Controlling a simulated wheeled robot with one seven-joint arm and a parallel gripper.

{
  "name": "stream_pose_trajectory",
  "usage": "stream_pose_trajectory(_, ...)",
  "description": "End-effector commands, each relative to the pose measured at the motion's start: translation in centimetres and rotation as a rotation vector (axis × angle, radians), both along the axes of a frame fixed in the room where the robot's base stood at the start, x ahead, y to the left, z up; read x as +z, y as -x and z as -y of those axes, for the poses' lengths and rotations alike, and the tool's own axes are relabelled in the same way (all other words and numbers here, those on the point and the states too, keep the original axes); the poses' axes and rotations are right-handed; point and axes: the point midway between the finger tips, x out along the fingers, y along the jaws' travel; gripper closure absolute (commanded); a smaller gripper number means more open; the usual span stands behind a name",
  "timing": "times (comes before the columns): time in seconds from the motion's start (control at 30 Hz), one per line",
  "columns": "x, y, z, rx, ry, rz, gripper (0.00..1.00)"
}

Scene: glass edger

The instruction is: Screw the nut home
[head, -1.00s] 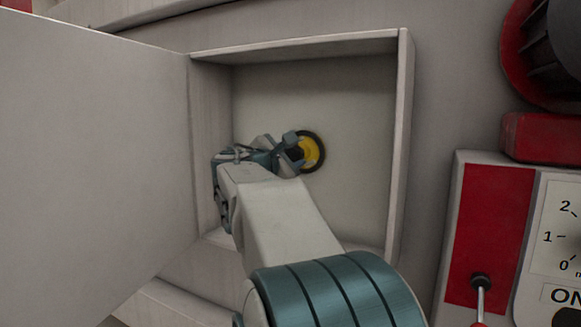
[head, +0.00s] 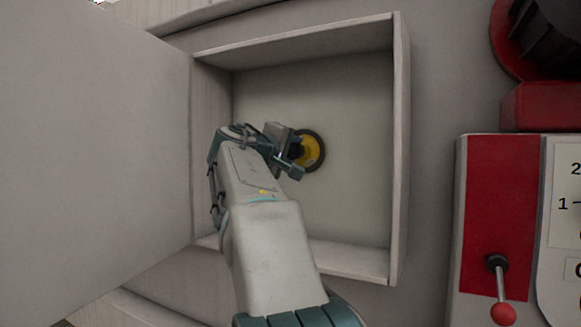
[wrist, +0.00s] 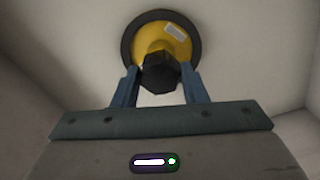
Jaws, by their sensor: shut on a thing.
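The nut (wrist: 160,72) is a dark faceted piece in front of a yellow disc (wrist: 150,35) with a dark rim, in the wrist view. The yellow disc (head: 313,150) also shows on the back wall of the open box in the head view. My gripper (wrist: 161,75) has its two blue fingers on either side of the nut and is shut on it. In the head view my gripper (head: 294,152) reaches into the box from below and left and hides the nut and part of the disc. How far the nut sits from the disc cannot be told.
The box (head: 402,150) has raised walls close around my arm. Its open door (head: 95,150) fills the left. At right are a red panel with a lever (head: 497,263) and a dark knob on a red mount (head: 545,105). Free room lies inside the box right of the disc.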

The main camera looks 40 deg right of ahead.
Motion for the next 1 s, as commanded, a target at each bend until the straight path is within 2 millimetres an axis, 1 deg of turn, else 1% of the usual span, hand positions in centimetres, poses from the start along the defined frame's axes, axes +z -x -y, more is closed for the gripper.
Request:
stream_pose_trajectory(0.03,-0.57,0.01,0.03,-0.001,-0.023,0.063,0.88)
stream_pose_trajectory(0.07,-0.59,0.03,0.03,-0.001,-0.040,0.104,0.88)
stream_pose_trajectory(0.5,-0.40,-0.01,0.07,0.000,-0.312,0.760,0.88)
stream_pose_trajectory(0.6,-0.28,-0.02,0.09,-0.001,-0.362,0.876,0.88)
stream_pose_trajectory(0.73,-0.08,0.01,0.08,-0.001,-0.395,0.952,0.88)
stream_pose_trajectory(0.97,0.02,0.01,0.08,-0.001,-0.397,0.959,0.88)
stream_pose_trajectory(1.0,0.02,0.01,0.08,-0.001,-0.397,0.958,0.50)
